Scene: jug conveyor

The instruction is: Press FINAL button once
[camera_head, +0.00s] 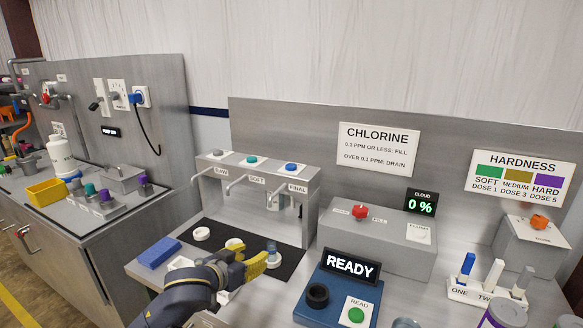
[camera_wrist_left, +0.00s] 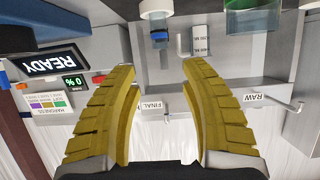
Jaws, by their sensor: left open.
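The FINAL button (camera_head: 291,167) is a blue cap on top of the grey dispenser (camera_head: 312,185), at its right end in the head view. My left gripper (camera_head: 255,259) is open and empty, in front of the dispenser and lower than the button in the head view. Its yellow fingers stand apart in the left wrist view (camera_wrist_left: 162,75). The button cap cannot be made out in the wrist view. My right gripper is not in view.
Spouts stick out from the dispenser front over a black mat (camera_head: 287,264). A small clear vial (camera_head: 273,255) stands by my left gripper. A READY meter (camera_head: 350,267) and a grey chlorine box (camera_head: 375,240) stand to the right. A blue block (camera_head: 158,252) lies left.

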